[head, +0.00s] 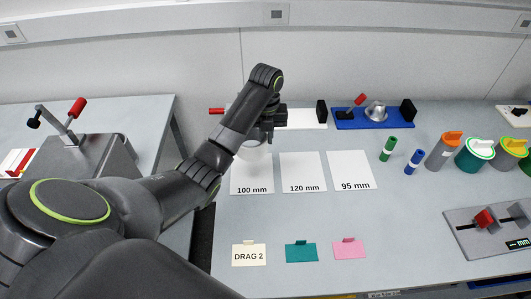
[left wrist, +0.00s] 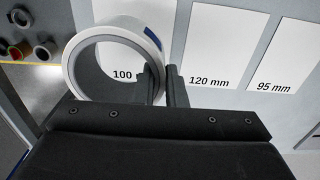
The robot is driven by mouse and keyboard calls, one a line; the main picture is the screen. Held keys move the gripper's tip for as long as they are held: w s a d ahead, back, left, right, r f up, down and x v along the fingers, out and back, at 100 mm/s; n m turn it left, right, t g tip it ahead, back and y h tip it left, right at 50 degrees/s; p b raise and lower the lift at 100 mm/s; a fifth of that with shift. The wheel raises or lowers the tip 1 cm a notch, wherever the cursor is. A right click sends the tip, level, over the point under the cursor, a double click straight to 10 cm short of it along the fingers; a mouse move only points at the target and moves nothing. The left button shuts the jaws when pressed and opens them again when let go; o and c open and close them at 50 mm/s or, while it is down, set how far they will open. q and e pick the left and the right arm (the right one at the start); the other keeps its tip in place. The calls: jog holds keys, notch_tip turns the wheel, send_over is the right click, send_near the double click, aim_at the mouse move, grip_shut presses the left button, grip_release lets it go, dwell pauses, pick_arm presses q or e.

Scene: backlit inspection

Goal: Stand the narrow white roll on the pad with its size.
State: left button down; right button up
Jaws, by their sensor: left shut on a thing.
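My left gripper (head: 268,132) is shut on the wall of the white roll (head: 254,154), mostly hidden behind my arm. In the left wrist view the roll (left wrist: 110,27) is an open ring with a blue patch on its side. One finger of the gripper (left wrist: 160,80) is inside the ring and one outside. The ring is over the "100 mm" pad (head: 251,182), and "100" shows through its hole. I cannot tell whether it touches the pad. The "120 mm" pad (head: 303,171) and "95 mm" pad (head: 350,169) are bare. My right gripper is out of view.
Green (head: 389,148) and blue (head: 413,161) small cylinders stand right of the pads, with several larger lidded cans beyond. Blue (head: 372,119) and white fixtures stand behind. Cream (head: 249,255), teal (head: 301,251) and pink (head: 349,246) cards lie in front. The table between pads and cards is clear.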

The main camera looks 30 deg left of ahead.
aim_at(264, 150)
pick_arm(q)
jog(key=shift+f, duration=0.2)
jog(key=f, duration=0.2)
jog(key=s+f+p, duration=0.1)
jog(key=f, duration=0.1)
jog(key=shift+s+f, duration=0.15)
jog(key=shift+f, duration=0.1)
jog(key=f, duration=0.4)
jog(key=shift+w+f, duration=0.15)
jog(key=shift+w, duration=0.05)
jog(key=c, duration=1.5)
grip_release()
jog(key=shift+f, duration=0.1)
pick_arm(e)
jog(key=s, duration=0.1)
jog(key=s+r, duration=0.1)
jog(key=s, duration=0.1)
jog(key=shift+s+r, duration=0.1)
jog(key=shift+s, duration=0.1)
